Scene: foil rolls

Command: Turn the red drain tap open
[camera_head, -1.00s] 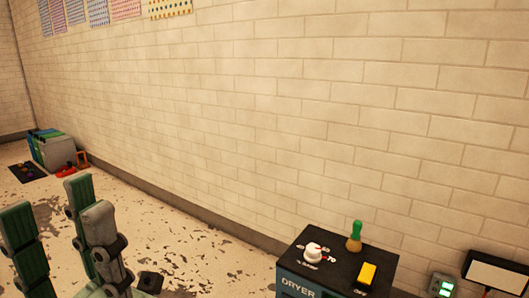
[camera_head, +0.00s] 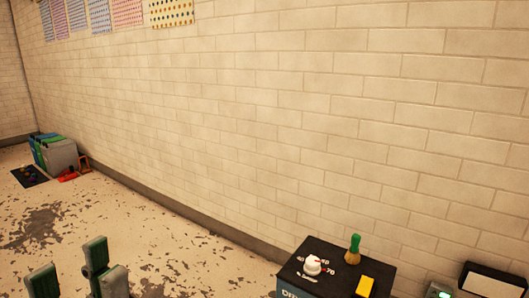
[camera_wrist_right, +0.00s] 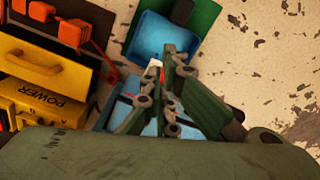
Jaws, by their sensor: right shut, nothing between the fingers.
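I cannot pick out the red drain tap for certain in either view. In the right wrist view a small red and white piece (camera_wrist_right: 153,69) shows beside my right fingers, too small to identify. My right gripper (camera_wrist_right: 172,70) is shut and empty, over or in front of a blue tray-like part (camera_wrist_right: 155,38); I cannot tell whether it touches it. My left gripper (camera_head: 70,272) is at the bottom left of the head view, its fingers apart with nothing between them.
A black-topped dryer box (camera_head: 330,262) has a white knob, a green-handled brush and a yellow switch. A grey box (camera_head: 62,155) with red items stands far left by the wall. The right wrist view shows a yellow front with a handle (camera_wrist_right: 35,65) and orange pieces (camera_wrist_right: 72,32).

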